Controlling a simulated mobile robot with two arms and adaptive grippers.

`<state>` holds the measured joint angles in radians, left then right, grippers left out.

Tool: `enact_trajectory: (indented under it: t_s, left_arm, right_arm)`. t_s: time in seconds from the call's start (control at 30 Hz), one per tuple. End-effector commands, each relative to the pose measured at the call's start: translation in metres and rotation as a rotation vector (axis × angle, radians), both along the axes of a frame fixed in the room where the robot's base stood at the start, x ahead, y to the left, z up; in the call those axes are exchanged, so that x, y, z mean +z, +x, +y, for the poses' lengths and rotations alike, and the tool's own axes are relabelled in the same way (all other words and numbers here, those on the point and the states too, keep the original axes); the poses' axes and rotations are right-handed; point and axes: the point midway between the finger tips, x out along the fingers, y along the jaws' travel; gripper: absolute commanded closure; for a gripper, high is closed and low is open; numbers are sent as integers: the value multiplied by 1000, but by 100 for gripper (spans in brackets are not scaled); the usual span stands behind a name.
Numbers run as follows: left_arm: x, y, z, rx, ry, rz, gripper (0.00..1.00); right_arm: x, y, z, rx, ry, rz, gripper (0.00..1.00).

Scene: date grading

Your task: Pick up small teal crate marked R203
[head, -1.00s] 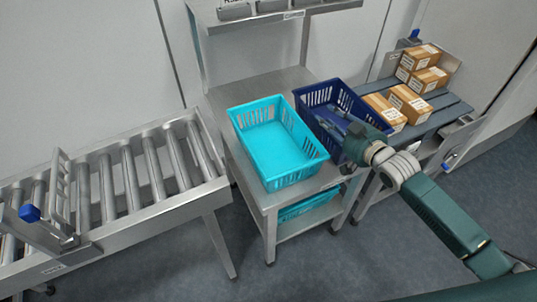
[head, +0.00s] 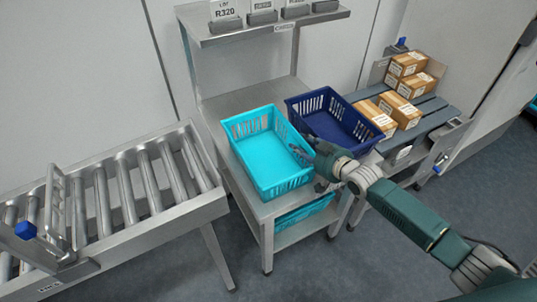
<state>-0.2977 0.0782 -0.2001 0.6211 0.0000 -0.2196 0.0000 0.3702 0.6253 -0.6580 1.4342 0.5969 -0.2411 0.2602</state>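A teal slatted crate (head: 252,129) stands upright and empty on the steel table. No R203 marking is readable on it. A second teal crate (head: 304,213) sits on the shelf below, mostly hidden by the tabletop. My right gripper (head: 312,146) is at the right rim of the upper teal crate, between it and the dark blue crate. Its fingers are small and partly hidden, so I cannot tell whether they are open or touch the rim. My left gripper is out of view.
The dark blue crate (head: 352,103) stands right beside the teal one. A steel upper shelf (head: 236,36) with card holders, one reading R320, is behind. A roller conveyor (head: 125,185) is at left. Cardboard boxes (head: 398,108) lie on a slatted stand at right.

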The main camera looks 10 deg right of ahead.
Motion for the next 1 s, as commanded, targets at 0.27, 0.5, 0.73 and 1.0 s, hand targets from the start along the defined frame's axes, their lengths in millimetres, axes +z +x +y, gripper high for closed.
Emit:
enact_trajectory:
  t_s: [0.27,0.5,0.73,1.0]
  left_arm:
    - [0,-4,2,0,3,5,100]
    - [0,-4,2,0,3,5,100]
    - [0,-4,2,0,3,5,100]
    - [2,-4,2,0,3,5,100]
  right_arm:
    - [0,0,0,0,0,0,100]
    - [2,0,0,0,3,-3,100]
    - [5,0,0,0,3,-3,100]
    - [43,1,1,1,4,-8,100]
